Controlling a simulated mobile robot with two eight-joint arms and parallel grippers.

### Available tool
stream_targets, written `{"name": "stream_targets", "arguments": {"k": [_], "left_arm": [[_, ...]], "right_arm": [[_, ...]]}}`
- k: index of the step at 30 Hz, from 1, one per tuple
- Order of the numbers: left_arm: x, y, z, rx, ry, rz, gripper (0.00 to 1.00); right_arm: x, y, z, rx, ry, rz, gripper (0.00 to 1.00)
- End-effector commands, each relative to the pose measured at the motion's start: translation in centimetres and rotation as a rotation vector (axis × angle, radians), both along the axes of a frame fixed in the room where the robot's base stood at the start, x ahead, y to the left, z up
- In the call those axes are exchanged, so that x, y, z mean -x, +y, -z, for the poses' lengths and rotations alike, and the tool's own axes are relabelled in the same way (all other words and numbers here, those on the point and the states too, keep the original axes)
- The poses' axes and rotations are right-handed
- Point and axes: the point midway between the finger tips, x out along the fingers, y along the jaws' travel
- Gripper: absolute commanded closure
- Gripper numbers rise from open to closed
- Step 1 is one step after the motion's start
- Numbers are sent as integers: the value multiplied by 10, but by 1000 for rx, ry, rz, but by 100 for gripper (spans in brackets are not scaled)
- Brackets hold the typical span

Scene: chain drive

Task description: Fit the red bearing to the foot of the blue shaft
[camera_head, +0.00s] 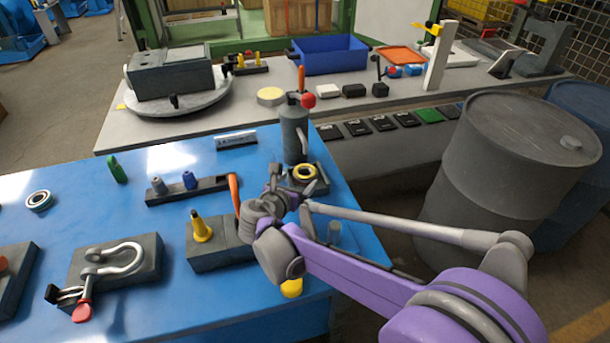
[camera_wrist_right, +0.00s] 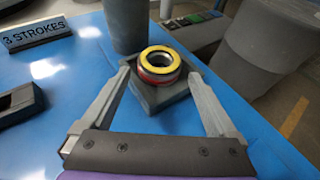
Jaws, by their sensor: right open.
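A bearing with a yellow top ring and a red side (camera_wrist_right: 158,72) sits on a dark square block (camera_wrist_right: 152,98) beside a grey cylinder. In the head view the bearing's yellow ring (camera_head: 304,172) shows just beyond my right gripper (camera_head: 284,192). In the right wrist view my right gripper (camera_wrist_right: 159,76) is open, with one finger on each side of the bearing and visible gaps between. My left gripper is not in view.
The grey cylinder (camera_head: 294,135) with a red knob stands close behind the bearing. A "3 STROKES" sign (camera_wrist_right: 36,34) is to the left. A dark block with a yellow cone (camera_head: 201,228) is left of my wrist. A drum (camera_head: 490,180) stands right of the table.

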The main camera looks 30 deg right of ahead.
Motion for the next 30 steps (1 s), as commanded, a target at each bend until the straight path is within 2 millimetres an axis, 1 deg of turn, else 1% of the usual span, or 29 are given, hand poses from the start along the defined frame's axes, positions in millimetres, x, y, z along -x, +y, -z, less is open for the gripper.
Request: {"name": "stream_targets", "arguments": {"k": [5, 10, 13, 18, 20, 21, 26, 30], "left_arm": [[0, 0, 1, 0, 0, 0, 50], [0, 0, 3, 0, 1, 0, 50], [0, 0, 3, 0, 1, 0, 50], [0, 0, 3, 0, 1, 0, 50], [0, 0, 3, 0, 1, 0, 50], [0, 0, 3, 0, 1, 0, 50], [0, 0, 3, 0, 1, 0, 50], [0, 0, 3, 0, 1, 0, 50]], "right_arm": [[-11, -14, 7, -1, -1, 3, 6], [-26, -33, 17, 1, 0, 3, 6], [-30, -36, 19, 1, -1, 0, 6], [-30, -36, 19, 0, 0, 0, 6], [-30, -36, 19, 0, 0, 0, 17], [-30, -36, 19, 0, 0, 0, 24], [-30, -36, 19, 0, 0, 0, 53], [-30, -36, 19, 0, 0, 0, 78]]}}
